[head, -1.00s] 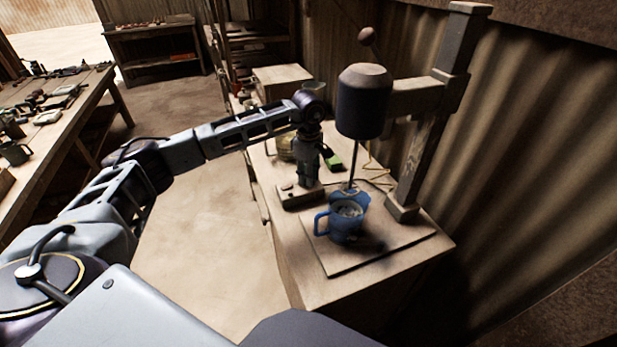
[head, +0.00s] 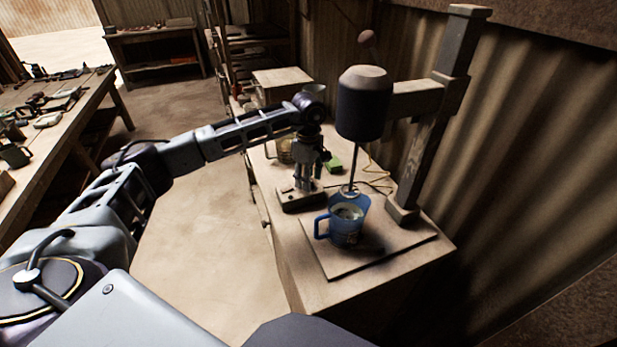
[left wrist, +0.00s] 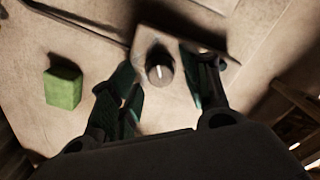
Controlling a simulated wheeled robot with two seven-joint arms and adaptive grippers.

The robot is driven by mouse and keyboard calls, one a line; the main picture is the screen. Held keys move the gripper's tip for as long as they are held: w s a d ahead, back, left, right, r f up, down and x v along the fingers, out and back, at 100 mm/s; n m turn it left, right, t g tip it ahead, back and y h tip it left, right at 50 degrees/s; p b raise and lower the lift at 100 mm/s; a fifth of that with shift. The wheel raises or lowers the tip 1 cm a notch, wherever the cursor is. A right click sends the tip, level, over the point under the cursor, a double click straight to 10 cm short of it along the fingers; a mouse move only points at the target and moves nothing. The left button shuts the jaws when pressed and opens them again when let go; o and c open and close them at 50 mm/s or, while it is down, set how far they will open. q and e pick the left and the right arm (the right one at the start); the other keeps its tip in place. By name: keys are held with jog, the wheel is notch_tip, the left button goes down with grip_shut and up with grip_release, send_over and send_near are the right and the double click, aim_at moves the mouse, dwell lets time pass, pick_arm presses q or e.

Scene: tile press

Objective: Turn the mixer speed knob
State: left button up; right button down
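The mixer speed knob (left wrist: 160,72) is a small dark round knob with a pale pointer mark. My left gripper (head: 302,183) points down over the box. In the left wrist view its two fingers (left wrist: 166,80) are apart, one on each side of the knob, with visible gaps. I cannot tell how far the tips are above the box. The mixer (head: 363,103) is a dark motor head on a wooden post, its thin shaft reaching down to a blue mug (head: 345,228). My right gripper is not in view.
A green block (head: 333,165) lies on the bench behind the gripper, and shows at left in the left wrist view (left wrist: 63,88). A cable (head: 378,180) runs behind the mixer shaft. The wooden post (head: 428,140) stands right of the mug. A cluttered table (head: 50,140) stands at left.

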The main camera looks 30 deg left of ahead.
pick_arm(q)
notch_tip(320, 180, up, 12)
dwell(1.0)
jog(key=shift+f, duration=0.1)
dwell(0.5)
